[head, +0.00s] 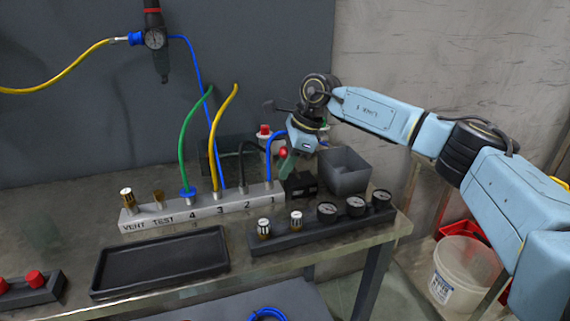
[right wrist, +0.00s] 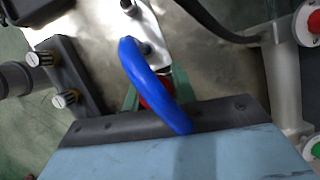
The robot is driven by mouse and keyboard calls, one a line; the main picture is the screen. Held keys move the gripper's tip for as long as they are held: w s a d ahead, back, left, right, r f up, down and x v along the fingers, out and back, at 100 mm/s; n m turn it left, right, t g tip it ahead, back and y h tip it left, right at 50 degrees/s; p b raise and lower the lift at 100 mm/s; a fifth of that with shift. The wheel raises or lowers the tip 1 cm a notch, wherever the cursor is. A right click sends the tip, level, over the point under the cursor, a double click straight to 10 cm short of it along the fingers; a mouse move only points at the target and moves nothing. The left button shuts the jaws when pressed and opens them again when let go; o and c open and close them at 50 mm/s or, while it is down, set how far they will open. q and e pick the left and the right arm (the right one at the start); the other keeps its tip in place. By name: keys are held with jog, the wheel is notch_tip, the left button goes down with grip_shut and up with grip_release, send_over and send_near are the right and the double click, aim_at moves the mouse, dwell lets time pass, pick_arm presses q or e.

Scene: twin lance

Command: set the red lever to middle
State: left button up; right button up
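The red lever's knob (head: 283,153) shows in the head view near the right end of the numbered grey manifold, beside the blue hose. My right gripper (head: 289,160) is right at it, pointing down. In the right wrist view a red part (right wrist: 154,93) shows between green parts near my gripper (right wrist: 158,98), partly hidden by a blue hose (right wrist: 150,75) that crosses in front. I cannot tell whether the fingers are closed on it. The lever's lower part and its setting are hidden. My left gripper is not in view.
The manifold (head: 207,209) carries green, yellow, black and blue hoses. A grey open box (head: 346,172) stands right of the gripper. A gauge block (head: 285,242) and a black tray (head: 160,262) lie in front. A red button (head: 264,130) stands behind.

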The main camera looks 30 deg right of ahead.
grip_shut()
